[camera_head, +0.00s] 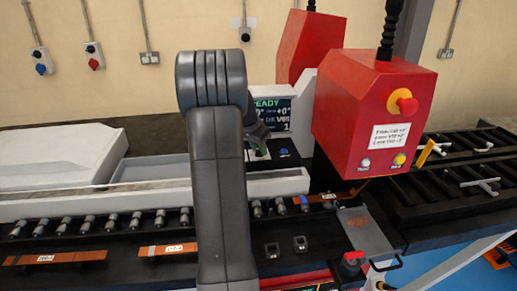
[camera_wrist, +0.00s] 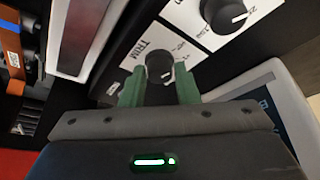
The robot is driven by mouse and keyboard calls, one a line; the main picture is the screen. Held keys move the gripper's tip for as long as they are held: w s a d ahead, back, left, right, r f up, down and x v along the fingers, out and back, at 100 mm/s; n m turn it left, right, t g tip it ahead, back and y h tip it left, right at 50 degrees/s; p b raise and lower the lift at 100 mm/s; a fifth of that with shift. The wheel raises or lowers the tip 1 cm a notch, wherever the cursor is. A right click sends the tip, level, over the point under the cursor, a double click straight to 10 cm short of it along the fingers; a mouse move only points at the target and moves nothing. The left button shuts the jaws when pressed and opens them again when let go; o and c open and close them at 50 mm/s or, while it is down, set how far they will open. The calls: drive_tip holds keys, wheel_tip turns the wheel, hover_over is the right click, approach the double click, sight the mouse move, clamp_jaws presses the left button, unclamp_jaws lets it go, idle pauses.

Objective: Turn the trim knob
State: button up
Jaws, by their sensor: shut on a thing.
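The trim knob (camera_wrist: 160,65) is a round black knob with a pale pointer mark, on a white plate (camera_wrist: 133,76) lettered TRIM, in the wrist view. My gripper (camera_wrist: 160,85) has its two green fingers on either side of this knob and is shut on it. The lower part of the knob lies between the fingers. In the head view my gripper is mostly hidden behind my dark arm, and the trim knob cannot be made out there. A display (camera_head: 271,106) reading READY stands behind the arm.
A second black knob (camera_wrist: 226,14) sits on a neighbouring white plate, close to the trim knob. A red control box (camera_head: 350,118) with a red-and-yellow button stands to the right of the arm. A row of metal pieces (camera_head: 88,222) lines the front left.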

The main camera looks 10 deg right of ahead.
drive_tip(key=m+b, duration=0.1)
drive_tip(key=m, duration=0.1)
drive_tip(key=shift+w+f+m+g+h+b, duration=0.1)
drive_tip(key=shift+w+m+g+h+b, duration=0.05)
drive_tip(key=shift+m+g+h+b, duration=0.2)
drive_tip(key=m+g, duration=0.1)
drive_tip(key=m, duration=0.3)
drive_tip(key=shift+w+a+m+g+h, duration=0.1)
drive_tip(key=shift+m+g+h, duration=0.15)
drive_tip(key=shift+m+g, duration=0.1)
drive_tip(key=m+g, duration=0.1)
drive_tip(key=m, duration=0.3)
drive_tip(key=shift+w+r+g+p, duration=0.1)
drive_tip(key=shift+r+g+p, duration=0.1)
drive_tip(key=shift+g+p, duration=0.15)
drive_tip(key=shift+m+g+y+p, duration=0.5)
drive_tip(key=shift+m+g, duration=0.05)
drive_tip(key=shift+m, duration=1.15)
drive_tip(key=shift+f, duration=0.1)
drive_tip(key=o, duration=1)
drive_tip(key=shift+c, duration=0.2)
